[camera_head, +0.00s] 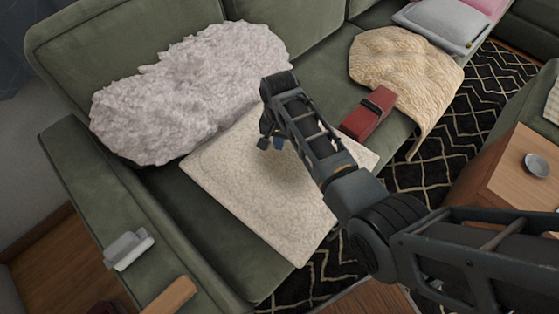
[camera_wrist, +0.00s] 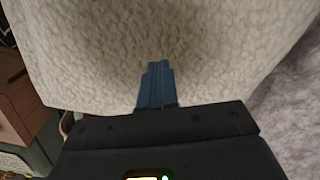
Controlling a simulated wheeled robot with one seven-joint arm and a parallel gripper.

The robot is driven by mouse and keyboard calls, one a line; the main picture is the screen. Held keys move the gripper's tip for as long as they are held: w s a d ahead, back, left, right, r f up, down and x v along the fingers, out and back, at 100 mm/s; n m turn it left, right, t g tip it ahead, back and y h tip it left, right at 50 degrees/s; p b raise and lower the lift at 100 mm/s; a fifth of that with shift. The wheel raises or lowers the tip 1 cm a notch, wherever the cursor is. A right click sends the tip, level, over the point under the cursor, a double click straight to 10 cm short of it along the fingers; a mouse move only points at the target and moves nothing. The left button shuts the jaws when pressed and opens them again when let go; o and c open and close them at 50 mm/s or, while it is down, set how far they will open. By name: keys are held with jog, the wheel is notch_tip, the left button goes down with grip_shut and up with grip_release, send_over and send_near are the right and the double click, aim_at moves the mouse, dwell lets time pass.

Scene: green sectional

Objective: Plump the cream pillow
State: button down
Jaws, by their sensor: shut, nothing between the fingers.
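The cream pillow (camera_head: 262,205) is a flat, square, textured cushion lying on the green sofa seat. It fills most of the wrist view (camera_wrist: 90,45). My gripper (camera_head: 269,144) is over the pillow's upper part in the head view. Its blue fingers (camera_wrist: 156,68) are closed together with nothing between them and point at the pillow's surface. I cannot tell whether the fingertips touch the fabric. My arm hides part of the pillow's right side.
A fluffy whitish pillow (camera_head: 195,90) leans on the sofa back beside the cream one. A red box-like object (camera_head: 367,115) and a crumpled beige throw (camera_head: 402,65) lie to the right. Small items rest on the left armrest (camera_head: 128,248). A wooden table (camera_head: 510,185) stands at right.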

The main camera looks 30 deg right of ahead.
jog(key=shift+f, duration=0.1)
dwell(0.3)
jog(key=shift+r+p, duration=0.7)
jog(key=shift+p, duration=0.1)
jog(key=shift+r, duration=0.1)
notch_tip(320, 180, up, 6)
jog(key=p, duration=0.5)
jog(key=shift+p, duration=0.3)
